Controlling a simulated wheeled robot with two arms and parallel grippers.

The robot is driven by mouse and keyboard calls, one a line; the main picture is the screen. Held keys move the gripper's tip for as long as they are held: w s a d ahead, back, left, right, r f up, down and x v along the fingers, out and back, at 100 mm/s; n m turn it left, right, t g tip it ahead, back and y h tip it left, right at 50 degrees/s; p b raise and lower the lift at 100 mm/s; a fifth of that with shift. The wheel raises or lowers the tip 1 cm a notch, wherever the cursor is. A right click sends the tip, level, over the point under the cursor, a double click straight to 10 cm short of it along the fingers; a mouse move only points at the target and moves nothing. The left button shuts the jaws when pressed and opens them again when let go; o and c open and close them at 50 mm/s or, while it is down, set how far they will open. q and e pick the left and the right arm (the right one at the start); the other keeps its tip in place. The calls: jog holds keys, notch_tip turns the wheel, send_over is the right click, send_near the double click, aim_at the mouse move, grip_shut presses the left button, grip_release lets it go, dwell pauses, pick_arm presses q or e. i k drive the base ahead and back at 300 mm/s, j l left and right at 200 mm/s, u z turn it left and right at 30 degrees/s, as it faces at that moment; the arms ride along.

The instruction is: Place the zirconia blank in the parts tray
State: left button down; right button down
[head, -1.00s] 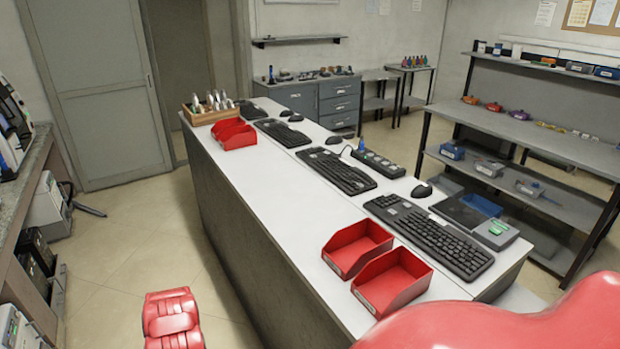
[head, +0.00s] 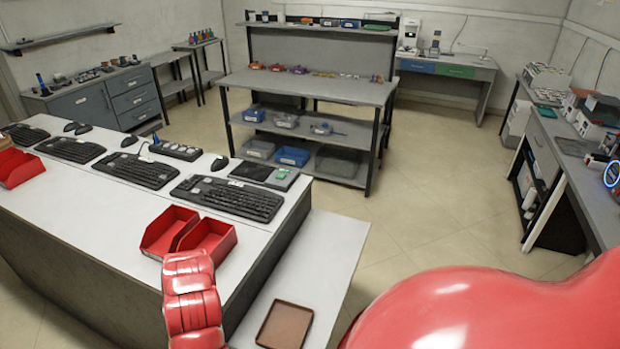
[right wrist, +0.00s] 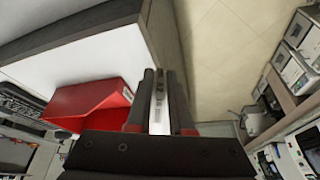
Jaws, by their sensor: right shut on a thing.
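My right gripper (right wrist: 164,76) is shut on a thin, pale piece seen edge-on, the zirconia blank (right wrist: 158,108), held between its two dark fingers in the right wrist view. Only the narrow side of the blank shows. A shallow, empty brown tray (head: 285,325), which looks like the parts tray, lies on the white surface at the bottom of the head view. The right gripper and the blank cannot be seen in the head view. My left gripper is in neither view.
Two red open bins (head: 168,231) stand on the white bench near its right end; a red bin also shows in the right wrist view (right wrist: 88,104). Several black keyboards (head: 228,199) line the bench. A grey shelf rack (head: 310,86) stands behind. Open floor lies to the right.

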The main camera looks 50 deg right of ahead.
aim_at(285, 328)
jog(key=i+j+z, duration=0.1)
jog(key=z, duration=0.25)
jog(key=i+j+z, duration=0.1)
jog(key=j+z, duration=0.2)
jog(key=i+j+z, duration=0.2)
jog(key=j+z, duration=0.6)
jog(key=j, duration=0.15)
jog(key=i+j+z, duration=0.1)
jog(key=j+z, duration=0.3)
jog(key=j, duration=0.2)
jog(key=j+z, duration=0.2)
jog(key=j, duration=0.45)
jog(key=j+z, duration=0.2)
jog(key=j, duration=0.5)
jog(key=k+j+z, duration=0.2)
jog(key=j, duration=0.45)
jog(key=i, duration=0.1)
